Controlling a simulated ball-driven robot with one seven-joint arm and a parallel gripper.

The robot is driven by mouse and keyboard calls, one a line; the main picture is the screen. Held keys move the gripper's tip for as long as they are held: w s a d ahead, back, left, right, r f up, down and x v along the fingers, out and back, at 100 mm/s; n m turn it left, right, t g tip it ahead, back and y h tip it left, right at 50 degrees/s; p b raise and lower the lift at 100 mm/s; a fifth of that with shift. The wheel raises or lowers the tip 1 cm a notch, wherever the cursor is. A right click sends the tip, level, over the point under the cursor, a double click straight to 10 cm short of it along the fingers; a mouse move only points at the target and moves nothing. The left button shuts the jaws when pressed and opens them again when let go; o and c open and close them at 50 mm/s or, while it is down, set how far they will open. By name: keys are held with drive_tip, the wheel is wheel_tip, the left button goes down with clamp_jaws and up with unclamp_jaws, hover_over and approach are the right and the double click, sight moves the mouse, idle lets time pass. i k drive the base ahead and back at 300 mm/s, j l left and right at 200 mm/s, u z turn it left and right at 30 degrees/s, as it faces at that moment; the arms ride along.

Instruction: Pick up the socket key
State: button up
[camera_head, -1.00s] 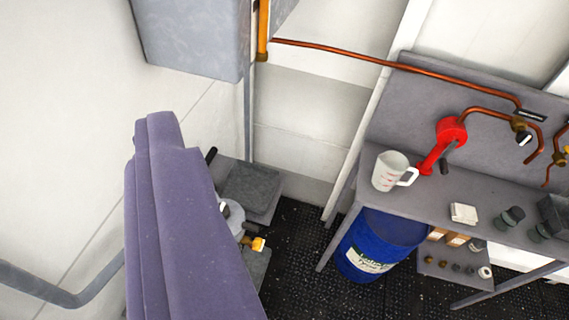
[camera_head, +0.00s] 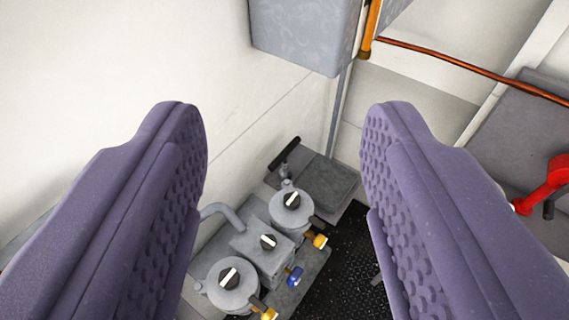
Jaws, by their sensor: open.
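A black T-shaped handle (camera_head: 285,152), which looks like the socket key, stands at the far end of a grey unit against the wall. Its short stem goes down to the grey surface; its lower end is hard to make out. My gripper (camera_head: 287,112) shows as two large purple fingers with dimpled inner faces, one on each side of the picture. They are wide apart with nothing between them. The handle shows in the gap between the fingers, beyond and apart from them.
Grey valve housings with black-and-white knobs (camera_head: 268,241) stand nearer on the unit, with brass fittings (camera_head: 320,241) and a blue one (camera_head: 294,276). A grey box (camera_head: 305,35) hangs on the wall above. A red handle (camera_head: 543,185) is at right. Black studded floor (camera_head: 345,260) is clear.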

sight(284, 172)
drive_tip(key=u, duration=3.5)
drive_tip(key=i+j+z, duration=0.2)
drive_tip(key=j, duration=0.2)
drive_tip(key=k, duration=0.65)
